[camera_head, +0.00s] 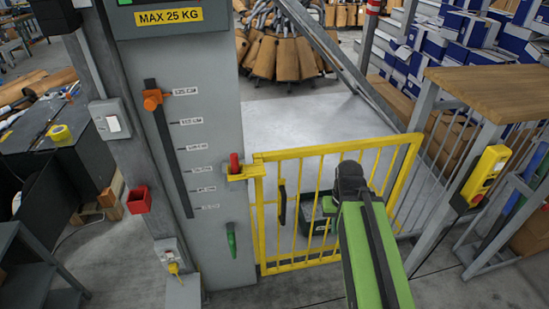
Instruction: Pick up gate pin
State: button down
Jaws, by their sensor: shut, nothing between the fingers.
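A red pin (235,162), which looks like the gate pin, stands upright in a yellow bracket (246,173) on the grey column, at the latch corner of the yellow gate (337,153). The gate appears closed. My green arm reaches in from the bottom right, and its dark end with my gripper (350,174) is in front of the gate, to the right of the pin and apart from it. My gripper is shut and empty. Its fingertips are small and hard to make out.
The grey column (190,130) carries an orange slider knob (153,100) and a green handle (231,240). A dark bin (318,212) stands behind the gate. A yellow control box (484,174) is on the right, beside a wooden-topped stand (490,88).

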aim_at(234, 159)
jog(key=u, duration=2.3)
jog(key=i, duration=0.65)
